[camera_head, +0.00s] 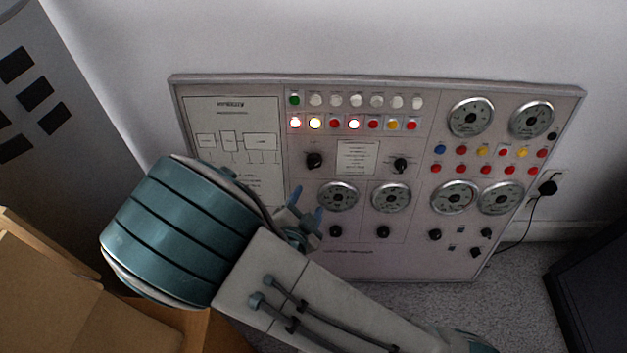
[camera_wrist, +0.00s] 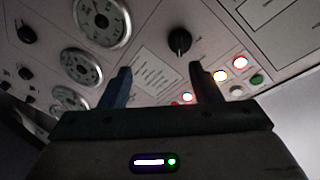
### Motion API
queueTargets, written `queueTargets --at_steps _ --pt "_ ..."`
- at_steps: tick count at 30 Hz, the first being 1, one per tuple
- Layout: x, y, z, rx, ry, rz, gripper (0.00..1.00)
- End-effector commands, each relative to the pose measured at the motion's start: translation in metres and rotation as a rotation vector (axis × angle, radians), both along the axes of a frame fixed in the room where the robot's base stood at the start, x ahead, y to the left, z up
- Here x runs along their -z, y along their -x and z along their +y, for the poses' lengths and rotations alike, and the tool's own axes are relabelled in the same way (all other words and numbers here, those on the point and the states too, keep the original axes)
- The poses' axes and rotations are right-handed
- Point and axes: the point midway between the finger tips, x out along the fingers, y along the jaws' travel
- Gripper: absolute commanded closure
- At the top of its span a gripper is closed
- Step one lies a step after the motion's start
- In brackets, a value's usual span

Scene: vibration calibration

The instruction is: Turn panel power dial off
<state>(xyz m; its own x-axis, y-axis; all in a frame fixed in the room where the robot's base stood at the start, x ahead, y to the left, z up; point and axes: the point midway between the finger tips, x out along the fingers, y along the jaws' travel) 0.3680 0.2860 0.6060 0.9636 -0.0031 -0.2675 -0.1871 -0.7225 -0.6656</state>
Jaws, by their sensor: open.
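The grey control panel (camera_head: 420,262) leans upright near the wall. It has a black dial (camera_head: 314,160) on the left, under the lit buttons, and a similar dial (camera_head: 400,165) to the right of a paper label. The lettering is too small to tell which one is the power dial. My gripper (camera_head: 306,206) is open and empty, below the left dial in the head view. In the wrist view, the panel appears turned around; the left dial (camera_wrist: 180,42) is beyond the fingertips of my gripper (camera_wrist: 160,68), nearer the right finger and apart from it.
Round gauges (camera_head: 391,198) and small black knobs (camera_head: 383,232) fill the lower panel. Rows of coloured buttons (camera_head: 354,124) run above the left dial. Cardboard boxes (camera_head: 45,300) stand at lower left. A black plug (camera_head: 547,187) with a cable is at right. Carpet (camera_head: 520,290) is clear there.

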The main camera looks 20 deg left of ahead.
Motion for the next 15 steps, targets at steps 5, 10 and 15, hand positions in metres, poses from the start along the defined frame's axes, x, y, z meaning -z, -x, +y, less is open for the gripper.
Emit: queueTargets --at_steps 5,10,15 --pt "0.009 0.021 0.007 -0.031 0.001 -0.198 0.43" --pt "0.005 0.025 0.009 -0.041 -0.006 -0.271 0.43" --pt "0.004 0.005 0.009 -0.038 -0.01 -0.276 0.43"
